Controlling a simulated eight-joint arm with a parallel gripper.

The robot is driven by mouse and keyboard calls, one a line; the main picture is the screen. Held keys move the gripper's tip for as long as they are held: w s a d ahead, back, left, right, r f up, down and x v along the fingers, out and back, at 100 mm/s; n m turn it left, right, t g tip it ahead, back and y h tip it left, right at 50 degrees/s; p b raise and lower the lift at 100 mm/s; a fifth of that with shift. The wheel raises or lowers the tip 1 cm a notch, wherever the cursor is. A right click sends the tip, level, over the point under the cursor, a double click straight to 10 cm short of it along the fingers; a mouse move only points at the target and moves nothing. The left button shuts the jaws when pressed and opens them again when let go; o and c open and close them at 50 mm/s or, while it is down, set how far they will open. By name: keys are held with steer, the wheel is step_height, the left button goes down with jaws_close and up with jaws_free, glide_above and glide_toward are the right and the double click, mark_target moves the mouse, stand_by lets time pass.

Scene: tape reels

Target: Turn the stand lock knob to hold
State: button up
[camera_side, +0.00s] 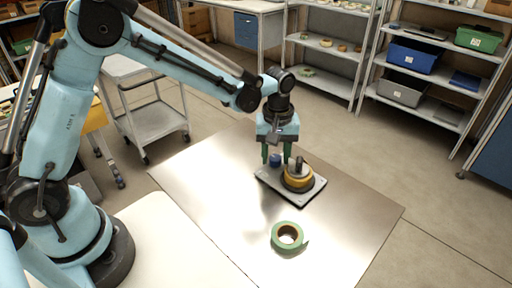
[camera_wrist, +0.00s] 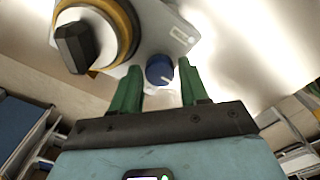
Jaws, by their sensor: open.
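The stand (camera_side: 313,189) is a light grey plate lying on the metal table. Its blue lock knob (camera_side: 275,159) sits near one end; in the wrist view the knob (camera_wrist: 160,70) has a pale pointer line. Beside the knob, a yellow reel (camera_side: 297,181) sits on the stand with a dark grip piece (camera_wrist: 75,47) on top. My gripper (camera_side: 276,158) points down over the knob end. In the wrist view its green fingers (camera_wrist: 160,88) are open, one on each side of the knob with gaps showing. I cannot tell whether either finger touches it.
A green tape roll (camera_side: 276,237) lies flat on the metal table (camera_side: 210,190), nearer the side camera. The table around the stand is otherwise clear. A grey cart (camera_side: 155,118) and shelves with bins (camera_side: 413,56) stand beyond the table.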

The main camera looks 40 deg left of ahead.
steer(key=c, duration=0.8)
steer(key=shift+o, duration=0.2)
steer(key=m, duration=0.4)
steer(key=shift+m, duration=0.4)
steer(key=m, duration=0.4)
steer(key=shift+m, duration=0.3)
steer(key=m, duration=0.4)
steer(key=shift+m, duration=2.3)
